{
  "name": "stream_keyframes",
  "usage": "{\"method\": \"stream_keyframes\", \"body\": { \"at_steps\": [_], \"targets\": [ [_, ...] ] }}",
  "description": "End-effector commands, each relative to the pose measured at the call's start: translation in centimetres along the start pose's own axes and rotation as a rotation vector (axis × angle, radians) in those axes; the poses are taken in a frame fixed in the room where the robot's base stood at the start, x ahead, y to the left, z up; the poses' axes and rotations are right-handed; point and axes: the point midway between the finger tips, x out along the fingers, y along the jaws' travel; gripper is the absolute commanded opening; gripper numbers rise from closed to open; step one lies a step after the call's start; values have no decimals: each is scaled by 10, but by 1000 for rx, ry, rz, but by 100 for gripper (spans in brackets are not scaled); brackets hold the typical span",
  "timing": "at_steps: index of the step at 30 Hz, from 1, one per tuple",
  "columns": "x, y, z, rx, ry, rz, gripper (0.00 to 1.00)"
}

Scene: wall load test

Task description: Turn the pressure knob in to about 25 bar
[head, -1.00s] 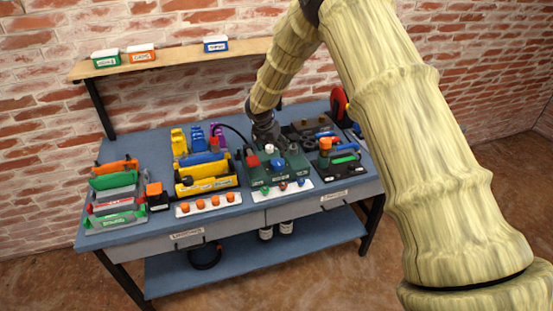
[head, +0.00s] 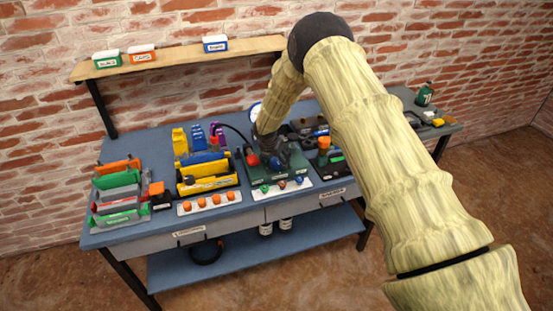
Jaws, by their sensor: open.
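A green test unit (head: 262,176) stands on the workbench near its middle. A red knob (head: 253,160) sits on its left part. A blue knob (head: 275,162) sits near its middle, right at my gripper and partly covered by it. I cannot read which knob is the pressure knob. A round white gauge (head: 255,112) shows partly behind my arm; its needle and scale are too small to read. My gripper (head: 277,155) is open and points down over the blue knob. Whether its fingers touch the knob I cannot tell.
A white strip with orange knobs (head: 209,202) and another white strip (head: 282,187) lie along the front edge. Yellow and blue holders (head: 207,178) stand to the left, an orange-topped item (head: 323,144) to the right. A shelf (head: 180,60) is on the brick wall.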

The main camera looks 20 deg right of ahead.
Motion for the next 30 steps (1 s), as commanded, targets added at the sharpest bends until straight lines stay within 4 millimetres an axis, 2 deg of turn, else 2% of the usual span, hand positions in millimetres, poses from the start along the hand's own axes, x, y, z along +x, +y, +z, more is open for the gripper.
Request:
{"method": "stream_keyframes", "body": {
  "at_steps": [11, 13, 19, 30],
  "targets": [
    [4, 0, 0, 0, 0, 0, 71],
    [4, 0, 0, 0, 0, 0, 64],
    [4, 0, 0, 0, 0, 0, 28],
    [6, 0, -1, 35, -1, -16, 26]
  ]
}}
